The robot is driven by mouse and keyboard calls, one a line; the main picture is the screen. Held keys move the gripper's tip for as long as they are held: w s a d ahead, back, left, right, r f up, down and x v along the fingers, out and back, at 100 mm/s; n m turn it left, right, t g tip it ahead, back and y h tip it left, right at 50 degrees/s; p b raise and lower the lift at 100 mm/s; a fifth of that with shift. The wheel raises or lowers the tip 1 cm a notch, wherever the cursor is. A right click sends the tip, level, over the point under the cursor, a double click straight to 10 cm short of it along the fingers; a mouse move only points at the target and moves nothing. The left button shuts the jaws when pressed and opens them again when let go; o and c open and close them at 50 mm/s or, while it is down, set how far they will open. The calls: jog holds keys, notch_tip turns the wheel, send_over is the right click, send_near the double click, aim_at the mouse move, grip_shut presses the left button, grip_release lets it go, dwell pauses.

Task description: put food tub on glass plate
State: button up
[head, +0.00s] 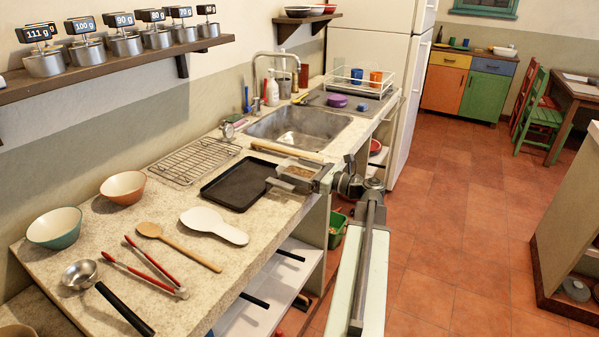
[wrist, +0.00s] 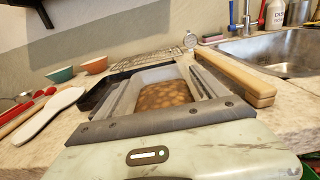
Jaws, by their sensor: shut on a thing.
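The food tub (head: 299,167) is a clear, shallow tub with brown food in it, and its contents fill the middle of the wrist view (wrist: 165,95). My gripper (head: 290,176) is shut on the tub, with a jaw along each side in the wrist view (wrist: 163,82). The tub is at the counter's front edge, right of the black tray. I cannot tell whether its underside touches the counter. I cannot make out a glass plate in either view.
The black tray (head: 236,184) lies left of my gripper. A wooden board or bar (head: 287,152) lies close behind it, before the sink (head: 297,127). A wire rack (head: 194,160), white spoon rest (head: 213,224), wooden spoon (head: 178,245) and bowls (head: 123,187) occupy the counter's left.

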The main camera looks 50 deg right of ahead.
notch_tip(320, 180, up, 10)
jog(key=p, duration=0.9)
jog(key=shift+p, duration=0.3)
notch_tip(320, 180, up, 6)
jog(key=p, duration=0.6)
jog(key=shift+r, duration=0.2)
